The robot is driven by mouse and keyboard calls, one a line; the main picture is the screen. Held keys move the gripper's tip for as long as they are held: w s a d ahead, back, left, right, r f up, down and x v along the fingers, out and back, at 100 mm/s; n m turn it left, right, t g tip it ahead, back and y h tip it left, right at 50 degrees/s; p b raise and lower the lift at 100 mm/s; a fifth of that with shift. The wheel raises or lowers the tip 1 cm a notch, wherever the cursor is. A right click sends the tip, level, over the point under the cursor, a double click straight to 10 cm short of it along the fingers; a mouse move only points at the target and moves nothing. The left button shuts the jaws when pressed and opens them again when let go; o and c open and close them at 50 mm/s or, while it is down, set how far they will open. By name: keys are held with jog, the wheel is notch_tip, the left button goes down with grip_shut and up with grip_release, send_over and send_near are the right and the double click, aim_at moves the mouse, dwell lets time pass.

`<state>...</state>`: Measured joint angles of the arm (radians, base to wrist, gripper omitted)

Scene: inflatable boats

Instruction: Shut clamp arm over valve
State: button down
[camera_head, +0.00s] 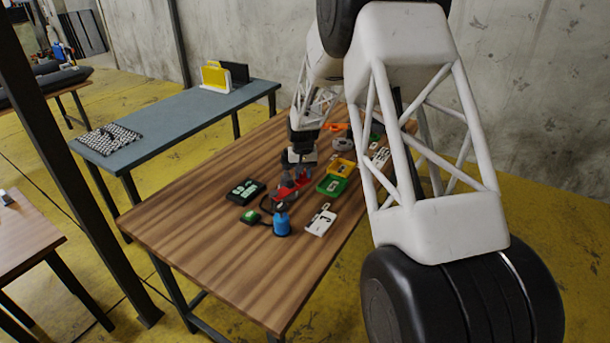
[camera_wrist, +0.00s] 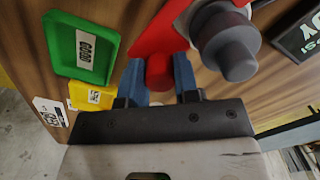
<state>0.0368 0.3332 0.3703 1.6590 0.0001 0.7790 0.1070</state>
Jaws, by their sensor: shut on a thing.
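The red clamp arm (camera_wrist: 158,38) runs down from the top middle of the wrist view, and its rounded red end sits between the two blue fingers of my gripper (camera_wrist: 159,78). My gripper is shut on that end. A grey stepped round part (camera_wrist: 228,45), which looks like the valve, is just right of the red arm. I cannot tell whether the arm lies over it. In the head view the red clamp (camera_head: 287,190) stands on the wooden table below my gripper (camera_head: 300,168), where the fingers are too small to make out.
Near the clamp are a green tray (camera_head: 328,187), a yellow tray (camera_head: 344,169), a black labelled tray (camera_head: 245,192), a blue bottle-like object (camera_head: 281,224), a small green object (camera_head: 249,216) and a white card (camera_head: 321,223). The wooden table's (camera_head: 215,255) front left is clear.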

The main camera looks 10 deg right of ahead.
dwell(0.3)
jog(key=c, duration=0.8)
grip_release()
jog(key=shift+c, duration=0.2)
